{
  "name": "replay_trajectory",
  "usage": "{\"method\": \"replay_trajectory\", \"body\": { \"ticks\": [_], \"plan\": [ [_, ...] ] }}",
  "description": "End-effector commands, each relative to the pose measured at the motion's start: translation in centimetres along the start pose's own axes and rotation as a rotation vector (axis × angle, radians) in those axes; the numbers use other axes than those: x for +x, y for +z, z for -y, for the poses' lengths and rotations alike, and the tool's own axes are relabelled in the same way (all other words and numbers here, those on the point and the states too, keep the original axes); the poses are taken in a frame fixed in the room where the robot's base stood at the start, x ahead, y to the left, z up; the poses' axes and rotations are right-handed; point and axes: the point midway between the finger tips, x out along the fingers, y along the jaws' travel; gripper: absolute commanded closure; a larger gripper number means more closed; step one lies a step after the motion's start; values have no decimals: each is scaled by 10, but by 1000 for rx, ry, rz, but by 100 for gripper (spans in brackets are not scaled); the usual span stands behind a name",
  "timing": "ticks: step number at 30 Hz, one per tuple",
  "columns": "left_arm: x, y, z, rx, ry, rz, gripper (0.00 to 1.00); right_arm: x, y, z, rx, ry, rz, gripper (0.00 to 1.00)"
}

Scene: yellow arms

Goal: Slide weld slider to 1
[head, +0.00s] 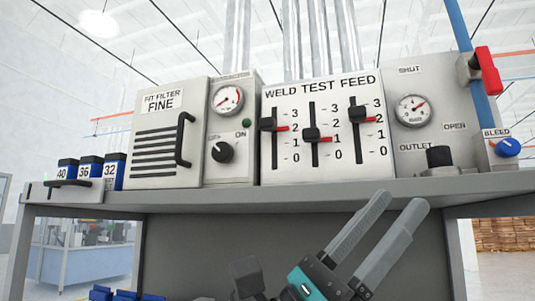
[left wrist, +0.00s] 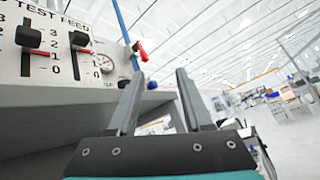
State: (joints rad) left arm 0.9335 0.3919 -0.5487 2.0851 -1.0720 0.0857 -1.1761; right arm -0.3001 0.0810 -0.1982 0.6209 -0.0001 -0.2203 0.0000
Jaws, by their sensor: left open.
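The weld slider (head: 268,124) is the leftmost of three vertical sliders on the white "WELD TEST FEED" panel (head: 272,168). Its red pointer sits at about 2. The test slider (head: 311,134) is in the middle, with its pointer near 1. The feed slider (head: 357,114) is at the right, near 2. The left wrist view shows the test slider (left wrist: 28,37) and feed slider (left wrist: 80,40); the weld knob is outside it. My left gripper (head: 399,200) is open and empty, below and right of the sliders, in front of the shelf edge. My right gripper is not in view.
The panel stands on a grey shelf (head: 240,195) whose front edge lies behind my fingers. Left are a fit filter box (head: 150,115) with a handle and a gauge unit (head: 243,168). Right are an outlet knob (head: 440,157), a red valve handle (head: 487,70) and a blue bleed knob (head: 508,147).

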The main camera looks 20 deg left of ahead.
Motion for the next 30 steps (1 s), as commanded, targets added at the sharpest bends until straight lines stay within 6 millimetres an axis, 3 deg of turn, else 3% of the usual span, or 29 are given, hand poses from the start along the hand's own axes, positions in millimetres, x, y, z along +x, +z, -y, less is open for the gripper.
{"method": "replay_trajectory", "body": {
  "ticks": [3, 7, 10, 14, 19, 23, 26, 30],
  "plan": [
    [24, 5, 29, 313, -204, -60, 50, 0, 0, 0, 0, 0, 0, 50],
    [38, 0, 50, 656, -411, -130, 50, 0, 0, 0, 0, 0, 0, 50],
    [44, -6, 56, 921, -560, -190, 50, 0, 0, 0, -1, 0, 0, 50],
    [48, -12, 48, 1262, -741, -284, 50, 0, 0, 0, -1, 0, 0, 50],
    [49, -4, 14, 1686, -953, -447, 50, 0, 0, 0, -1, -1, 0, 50],
    [48, 19, -24, 1984, -1094, -615, 50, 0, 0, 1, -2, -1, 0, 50],
    [45, 51, -55, 2183, -1190, -780, 50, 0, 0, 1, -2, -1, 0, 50],
    [38, 111, -94, 2399, -1297, -1059, 50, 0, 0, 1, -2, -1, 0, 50]
  ]
}}
